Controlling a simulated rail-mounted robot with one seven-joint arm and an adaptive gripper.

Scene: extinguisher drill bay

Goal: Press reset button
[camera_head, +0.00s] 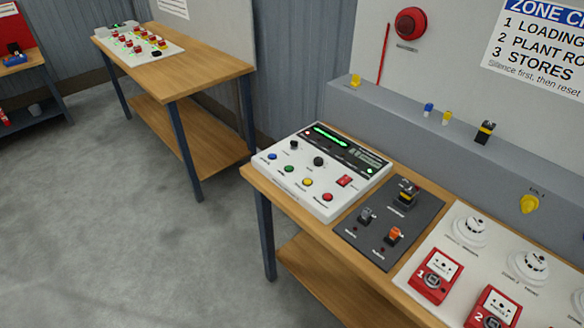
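A white control panel (316,170) lies on the near wooden table (262,181), with a dark display strip (341,149) lit green along its back. On its front are a blue button (272,156), a green button (289,169), a yellow button (307,182) and a red button (327,197). Two black knobs and a red rocker-like switch (345,181) sit behind them. The labels are too small to read, so I cannot tell which is the reset button. My gripper is not in view.
Right of the panel are a dark plate (372,247) with switches and a white board (413,261) with red call points and round detectors. A grey ledge (398,117) with small items runs behind. Another table (190,75) stands at the back left. The grey floor at left is clear.

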